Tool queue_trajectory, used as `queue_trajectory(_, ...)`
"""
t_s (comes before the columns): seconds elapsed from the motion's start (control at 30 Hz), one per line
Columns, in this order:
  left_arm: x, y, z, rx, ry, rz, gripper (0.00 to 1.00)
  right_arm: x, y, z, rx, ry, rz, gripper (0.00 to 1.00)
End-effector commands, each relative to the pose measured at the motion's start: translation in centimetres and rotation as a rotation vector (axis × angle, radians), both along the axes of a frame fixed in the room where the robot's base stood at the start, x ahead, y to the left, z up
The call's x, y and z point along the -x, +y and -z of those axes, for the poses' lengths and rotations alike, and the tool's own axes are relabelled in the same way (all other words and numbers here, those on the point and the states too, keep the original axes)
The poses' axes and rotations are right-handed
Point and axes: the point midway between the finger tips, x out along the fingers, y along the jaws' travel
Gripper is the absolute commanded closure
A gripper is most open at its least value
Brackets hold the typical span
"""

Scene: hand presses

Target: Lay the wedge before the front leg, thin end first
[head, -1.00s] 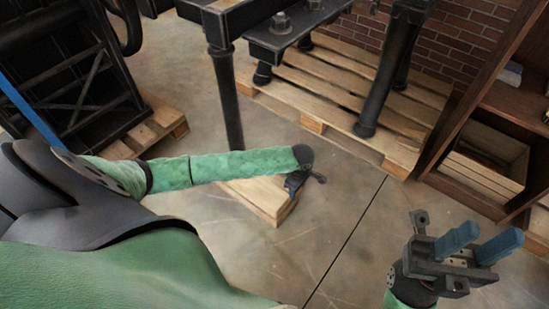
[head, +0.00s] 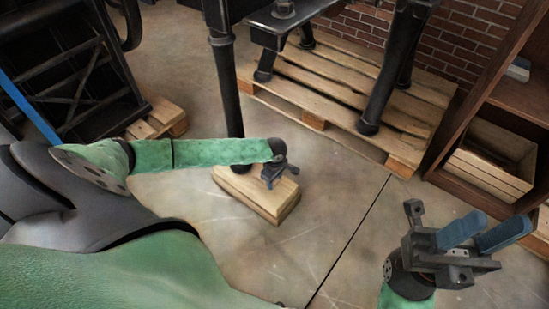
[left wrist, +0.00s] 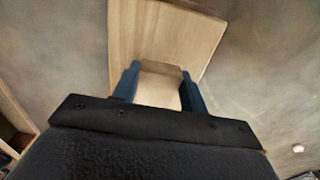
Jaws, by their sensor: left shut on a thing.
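The wedge (head: 250,196) is a pale wooden block low over the concrete floor, by the foot (head: 240,169) of the press's dark front leg (head: 226,90). My left gripper (head: 279,180) is over its right part. In the left wrist view, the blue fingers (left wrist: 158,88) are shut on a pale block of the wedge, and its broad wooden face (left wrist: 160,35) extends beyond them. My left forearm covers part of the leg just above the foot. I cannot tell whether wedge and foot touch. My right gripper (head: 482,228) is open and empty at the right.
A wooden pallet (head: 335,92) under other dark legs stands behind, before a brick wall (head: 460,50). A brown shelf (head: 520,95) with a wooden crate (head: 490,175) is at the right. Another pallet (head: 160,118) is at the left. Open floor lies in front of the wedge.

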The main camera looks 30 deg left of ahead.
Motion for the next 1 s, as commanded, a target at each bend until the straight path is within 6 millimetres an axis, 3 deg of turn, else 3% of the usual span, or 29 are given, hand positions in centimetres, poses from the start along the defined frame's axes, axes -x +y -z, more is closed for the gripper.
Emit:
queue_trajectory(0.03,0.0,0.0,1.2,-0.001,0.002,0.000,0.83,0.0,0.1,0.7,-0.003,0.001,-0.008,0.64)
queue_trajectory(0.17,0.0,0.0,2.7,-0.001,0.001,0.000,0.83,0.0,0.5,1.0,-0.005,-0.001,-0.023,0.64)
queue_trajectory(0.57,0.1,0.0,2.9,0.000,0.001,0.000,0.83,-0.1,0.5,0.1,-0.004,-0.016,-0.022,0.64)
queue_trajectory(0.6,0.0,0.0,3.0,0.000,0.001,0.000,0.49,-0.1,0.4,0.3,-0.004,-0.016,-0.021,0.64)
queue_trajectory(0.67,0.0,0.0,3.0,-0.001,0.001,0.000,0.37,-0.1,0.4,0.4,-0.004,-0.014,-0.020,0.64)
queue_trajectory(1.0,0.0,0.0,2.9,-0.001,0.000,0.001,0.35,0.0,0.4,1.0,-0.004,0.006,-0.020,0.64)
